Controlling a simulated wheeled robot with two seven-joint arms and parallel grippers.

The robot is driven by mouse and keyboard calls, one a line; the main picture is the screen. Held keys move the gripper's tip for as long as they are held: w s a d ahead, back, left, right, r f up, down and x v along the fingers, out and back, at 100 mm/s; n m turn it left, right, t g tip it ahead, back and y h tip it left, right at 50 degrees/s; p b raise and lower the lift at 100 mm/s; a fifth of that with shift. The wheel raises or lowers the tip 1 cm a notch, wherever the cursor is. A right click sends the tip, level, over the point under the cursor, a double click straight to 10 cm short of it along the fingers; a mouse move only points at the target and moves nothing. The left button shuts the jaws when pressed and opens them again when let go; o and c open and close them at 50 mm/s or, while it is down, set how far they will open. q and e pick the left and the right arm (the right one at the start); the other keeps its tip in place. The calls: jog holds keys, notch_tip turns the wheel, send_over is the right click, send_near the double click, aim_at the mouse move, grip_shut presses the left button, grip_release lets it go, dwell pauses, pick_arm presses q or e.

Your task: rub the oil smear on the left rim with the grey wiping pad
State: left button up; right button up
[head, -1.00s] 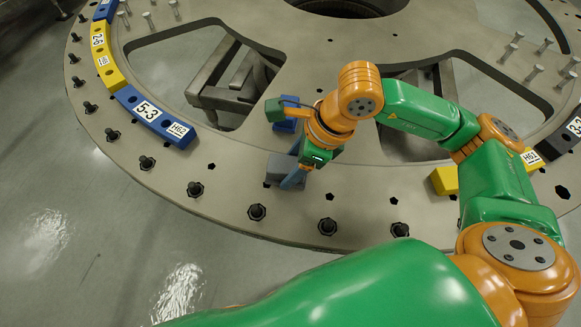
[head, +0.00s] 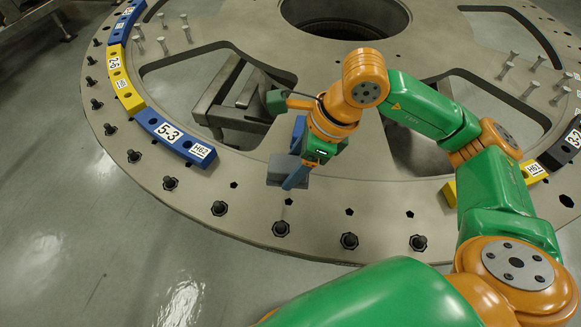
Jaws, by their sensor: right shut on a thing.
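The grey wiping pad (head: 287,167) is held in my right gripper (head: 296,166), which is shut on it with blue fingers. The pad is over the near part of the turret plate (head: 245,185), inward of the bolt ring. I cannot tell whether it touches the plate or hovers above it. The plate's left rim (head: 118,122) runs past the blue and yellow segments. I cannot make out an oil smear on it. My left gripper is not in view.
A blue segment marked 5-3 (head: 172,138) and a yellow segment marked 2-6 (head: 121,80) lie along the left rim. Black bolts (head: 219,208) stand around the edge. Large openings (head: 215,95) cut the plate. Another yellow segment (head: 449,193) lies right, behind my arm.

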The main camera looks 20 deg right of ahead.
jog(key=shift+a+r+p, duration=0.1)
jog(key=shift+r+p, duration=0.65)
jog(key=shift+r, duration=0.75)
